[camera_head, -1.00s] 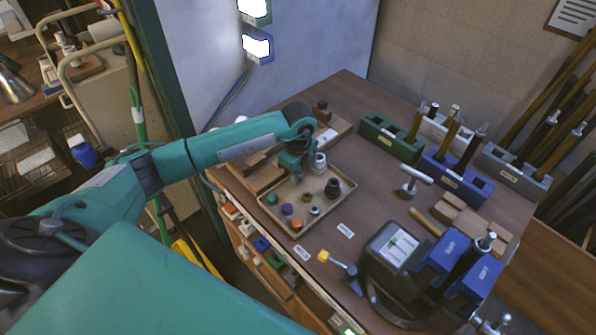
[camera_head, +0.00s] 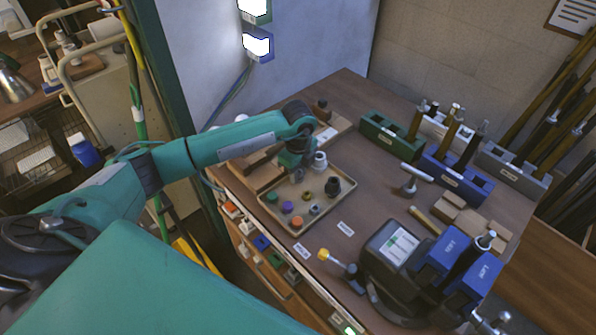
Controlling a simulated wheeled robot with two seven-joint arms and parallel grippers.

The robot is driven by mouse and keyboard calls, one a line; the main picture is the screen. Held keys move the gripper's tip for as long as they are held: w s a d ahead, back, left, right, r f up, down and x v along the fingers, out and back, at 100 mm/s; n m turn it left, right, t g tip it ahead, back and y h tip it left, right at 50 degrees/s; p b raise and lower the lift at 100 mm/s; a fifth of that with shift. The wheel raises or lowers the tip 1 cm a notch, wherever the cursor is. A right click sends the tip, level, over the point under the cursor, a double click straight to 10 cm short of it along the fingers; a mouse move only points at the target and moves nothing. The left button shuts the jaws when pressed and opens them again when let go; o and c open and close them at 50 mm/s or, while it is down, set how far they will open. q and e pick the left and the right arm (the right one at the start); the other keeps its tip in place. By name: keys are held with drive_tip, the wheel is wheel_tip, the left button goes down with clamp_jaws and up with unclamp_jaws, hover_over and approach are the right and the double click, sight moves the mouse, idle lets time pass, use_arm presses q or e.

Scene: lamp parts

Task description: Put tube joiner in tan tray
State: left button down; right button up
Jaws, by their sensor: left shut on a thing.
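The tan tray (camera_head: 327,213) lies on the brown table and holds several small parts. My left gripper (camera_head: 298,176) points down over the back left part of the tray. It is shut on a small grey piece, seemingly the tube joiner, mostly hidden by the fingers. I cannot tell whether this piece touches the tray floor. My right gripper is not in view.
In the tray are a green part (camera_head: 271,197), a purple part (camera_head: 288,207), an orange part (camera_head: 297,222) and a dark cup (camera_head: 333,187). A white part (camera_head: 319,161) stands by the gripper. A silver T-shaped piece (camera_head: 416,173) stands farther right.

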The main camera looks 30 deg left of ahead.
use_arm(q)
drive_tip(key=shift+f, duration=0.35)
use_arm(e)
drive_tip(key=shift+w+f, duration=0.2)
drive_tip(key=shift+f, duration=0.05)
use_arm(q)
drive_tip(key=c, duration=1.1)
unclamp_jaws()
drive_tip(key=shift+r+b, duration=1.1)
drive_tip(key=shift+r, duration=5.8)
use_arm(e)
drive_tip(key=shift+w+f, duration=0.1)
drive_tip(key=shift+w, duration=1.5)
